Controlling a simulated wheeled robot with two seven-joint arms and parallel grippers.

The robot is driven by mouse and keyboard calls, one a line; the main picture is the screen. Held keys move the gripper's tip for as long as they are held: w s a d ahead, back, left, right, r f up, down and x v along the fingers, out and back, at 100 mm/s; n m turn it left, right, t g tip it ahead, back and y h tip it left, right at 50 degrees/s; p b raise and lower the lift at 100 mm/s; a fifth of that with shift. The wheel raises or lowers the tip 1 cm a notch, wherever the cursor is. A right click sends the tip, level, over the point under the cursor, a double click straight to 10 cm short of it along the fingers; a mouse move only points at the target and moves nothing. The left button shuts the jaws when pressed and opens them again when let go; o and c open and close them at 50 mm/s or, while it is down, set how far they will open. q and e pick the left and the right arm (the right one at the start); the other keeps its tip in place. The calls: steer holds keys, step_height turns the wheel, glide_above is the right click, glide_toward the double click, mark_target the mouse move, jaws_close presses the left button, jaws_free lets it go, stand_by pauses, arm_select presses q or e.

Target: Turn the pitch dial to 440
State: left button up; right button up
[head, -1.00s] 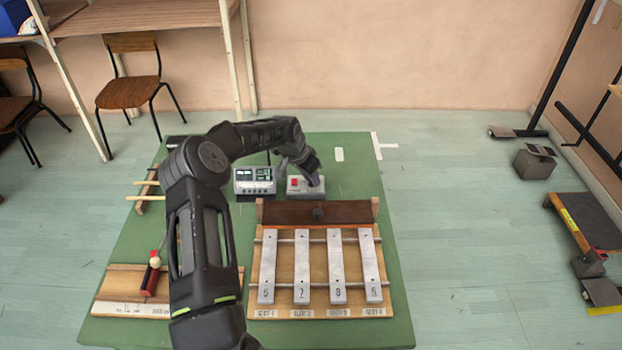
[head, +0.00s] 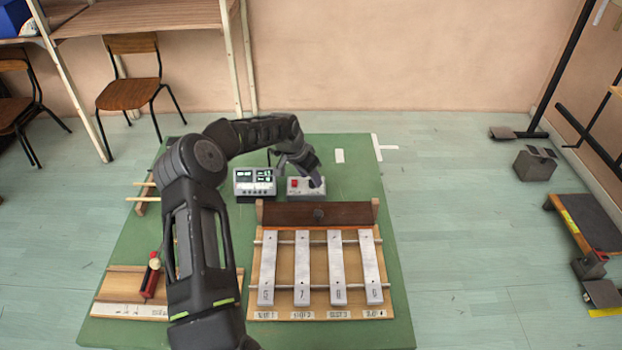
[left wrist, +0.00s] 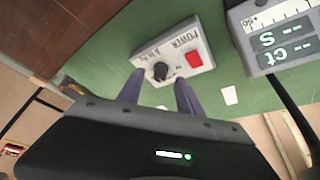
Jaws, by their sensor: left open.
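The pitch dial is a small black knob (left wrist: 160,71) on a light grey box (left wrist: 178,50), beside a red switch (left wrist: 193,60) and the lettering "POWER" and "A Hz". In the head view the box (head: 294,194) stands behind the bar instrument, with its knob hidden by my gripper. My left gripper (left wrist: 158,84) is open, its two dark fingers reaching toward the knob, one on each side in the picture. I cannot tell whether they touch it. The dial's setting is too small to read. A meter with lit screens (head: 255,182) stands left of the box and also shows in the left wrist view (left wrist: 285,40).
The bar instrument (head: 318,312) with several grey bars and a raised brown back board (head: 285,213) stands just in front of the box. A wooden tray (head: 115,285) with a red-and-black tool lies at left.

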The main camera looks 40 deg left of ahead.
arm_select(q)
steer(key=b+v, duration=0.1)
steer(key=v, duration=0.5)
steer(key=shift+r, duration=0.2)
steer(key=shift+s, duration=0.1)
